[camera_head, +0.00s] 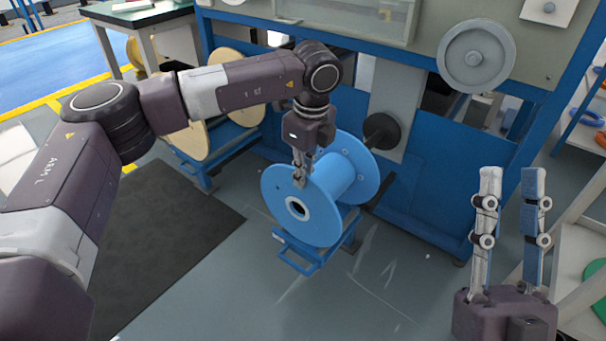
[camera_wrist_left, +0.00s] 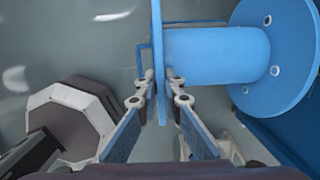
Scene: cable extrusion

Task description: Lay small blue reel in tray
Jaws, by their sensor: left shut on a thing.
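A blue reel (camera_head: 334,183) with two wide flanges stands on a low blue tube frame (camera_head: 299,262), its axle hole facing the front left. My left gripper (camera_head: 302,168) points down and is shut on the rim of the reel's near flange. In the left wrist view my left gripper's fingers (camera_wrist_left: 165,84) lie on either side of that flange, and the reel's barrel (camera_wrist_left: 215,55) shows to the right. My right gripper (camera_head: 511,172) points up, open and empty, apart from the reel. I cannot tell which thing is the tray.
A blue and grey machine (camera_head: 430,165) with a grey wheel (camera_head: 476,57) stands behind the reel. A black shaft end (camera_head: 382,131) is close behind it. Wooden reels (camera_head: 188,138) stand to the left. A shelf (camera_head: 570,225) with coloured rings is at right. The front floor is clear.

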